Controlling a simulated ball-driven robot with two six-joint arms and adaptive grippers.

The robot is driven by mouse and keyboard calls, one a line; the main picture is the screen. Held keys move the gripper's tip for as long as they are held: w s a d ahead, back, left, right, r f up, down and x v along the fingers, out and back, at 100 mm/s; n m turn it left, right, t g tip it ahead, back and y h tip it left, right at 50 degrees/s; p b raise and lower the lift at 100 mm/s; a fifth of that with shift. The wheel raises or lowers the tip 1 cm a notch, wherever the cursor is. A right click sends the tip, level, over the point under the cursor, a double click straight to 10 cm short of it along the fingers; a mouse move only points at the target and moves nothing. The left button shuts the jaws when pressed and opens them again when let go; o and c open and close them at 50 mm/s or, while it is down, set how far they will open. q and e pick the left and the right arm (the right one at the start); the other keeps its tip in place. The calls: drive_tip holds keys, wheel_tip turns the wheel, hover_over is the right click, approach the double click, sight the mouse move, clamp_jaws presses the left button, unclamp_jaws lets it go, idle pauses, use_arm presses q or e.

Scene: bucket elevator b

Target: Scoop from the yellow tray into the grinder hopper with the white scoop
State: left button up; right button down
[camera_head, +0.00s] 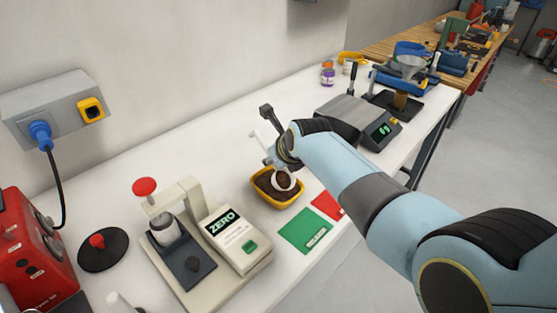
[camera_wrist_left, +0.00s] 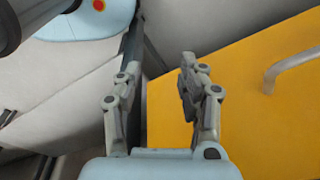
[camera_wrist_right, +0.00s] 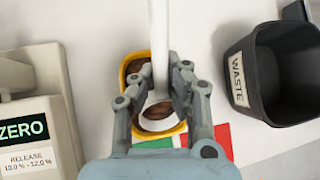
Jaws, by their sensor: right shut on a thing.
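The yellow tray (camera_head: 276,203) stands on the white bench and holds dark brown material. The white scoop (camera_head: 273,182) has its round bowl at the tray, with brown material showing inside the bowl. My right gripper (camera_head: 283,150) is shut on the scoop's handle above the tray. In the right wrist view the gripper (camera_wrist_right: 156,88) grips the upright handle (camera_wrist_right: 159,40), with the bowl below over the yellow tray (camera_wrist_right: 181,128). My left gripper (camera_wrist_left: 158,85) is open and empty, seen only in its wrist view. I cannot tell for sure which machine has the grinder hopper.
A beige ZERO device (camera_head: 236,245) with a red-knobbed press (camera_head: 145,187) stands left of the tray. A grey scale (camera_head: 360,120) is behind. A black WASTE bin (camera_wrist_right: 275,70) stands beside the tray. Green (camera_head: 305,231) and red mats lie in front.

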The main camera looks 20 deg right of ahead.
sight(259, 136)
drive_tip(key=shift+w+a+r+g, duration=0.25)
drive_tip(key=shift+w+r+g, duration=0.05)
drive_tip(key=shift+w+g, duration=0.25)
drive_tip(key=shift+w+a+g+h+b, duration=0.15)
drive_tip(key=shift+w+g+h+b, duration=0.15)
drive_tip(key=shift+g+h+b, duration=0.15)
drive_tip(key=shift+w+a+r+n+g+h+b, duration=0.15)
drive_tip(key=shift+w+g+h+b, duration=0.15)
drive_tip(key=shift+g+b, duration=0.2)
drive_tip(key=shift+w+a+r+n+g+h+b, duration=0.15)
drive_tip(key=shift+w+g+h+b, duration=0.1)
drive_tip(key=shift+g+b, duration=0.25)
drive_tip(key=shift+w+a+r+b, duration=0.1)
drive_tip(key=shift+r+b, duration=0.15)
drive_tip(key=shift+b, duration=0.6)
drive_tip(key=b, duration=0.1)
drive_tip(key=g+b, duration=0.1)
drive_tip(key=b, duration=0.1)
drive_tip(key=shift+w+a+r+h, duration=0.15)
drive_tip(key=shift+w+r+h, duration=0.15)
drive_tip(key=shift+h, duration=0.1)
drive_tip(key=b, duration=0.1)
drive_tip(key=g+b, duration=0.1)
drive_tip(key=b, duration=0.1)
drive_tip(key=shift+w+a+r, duration=0.15)
drive_tip(key=shift+w+r, duration=0.05)
drive_tip(key=shift+w, duration=0.05)
drive_tip(key=shift+r+g+h+b, duration=0.25)
drive_tip(key=shift+g+h+b, duration=0.05)
drive_tip(key=shift+b, duration=0.6)
